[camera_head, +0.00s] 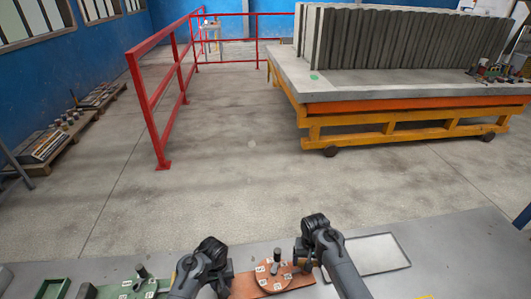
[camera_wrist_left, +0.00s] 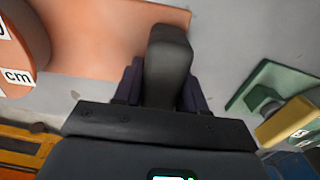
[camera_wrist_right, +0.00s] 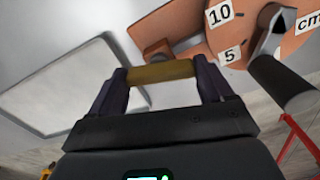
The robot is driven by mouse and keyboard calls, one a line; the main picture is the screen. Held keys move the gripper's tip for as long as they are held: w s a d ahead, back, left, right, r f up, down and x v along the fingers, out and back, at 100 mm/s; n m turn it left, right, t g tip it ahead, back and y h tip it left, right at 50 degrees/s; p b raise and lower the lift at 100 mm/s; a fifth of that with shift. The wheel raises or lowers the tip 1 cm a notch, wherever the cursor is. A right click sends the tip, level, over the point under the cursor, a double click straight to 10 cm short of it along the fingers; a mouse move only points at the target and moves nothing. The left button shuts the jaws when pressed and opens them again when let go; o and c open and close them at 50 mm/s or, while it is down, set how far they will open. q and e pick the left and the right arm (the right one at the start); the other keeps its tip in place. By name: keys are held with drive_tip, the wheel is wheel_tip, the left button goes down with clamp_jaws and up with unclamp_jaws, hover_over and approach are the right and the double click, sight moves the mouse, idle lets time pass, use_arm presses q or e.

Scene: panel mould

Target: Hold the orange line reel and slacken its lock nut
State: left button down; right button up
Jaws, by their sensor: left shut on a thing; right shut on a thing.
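The orange line reel (camera_head: 272,277) lies on the bench at the near edge of the head view, with a round dial, white number labels and a grey crank knob (camera_wrist_right: 284,82). My left gripper (camera_wrist_left: 161,88) is shut on a dark grey block (camera_wrist_left: 168,62) at the end of the reel's orange plate (camera_wrist_left: 110,35). In the head view my arms hide both grips. Whether the nut has turned cannot be told.
A green reel (camera_head: 135,286) lies left of the orange one; it also shows in the left wrist view (camera_wrist_left: 262,85). A shallow pale tray (camera_head: 374,255) lies to the right. Beyond the bench are open floor, a red railing (camera_head: 157,110) and a yellow trolley (camera_head: 395,132).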

drive_tip(key=n, duration=0.3)
drive_tip(key=shift+n, duration=2.2)
drive_tip(key=o, duration=0.9)
drive_tip(key=shift+o, duration=0.2)
drive_tip(key=shift+r, duration=0.1)
wheel_tip(320, 180, up, 12)
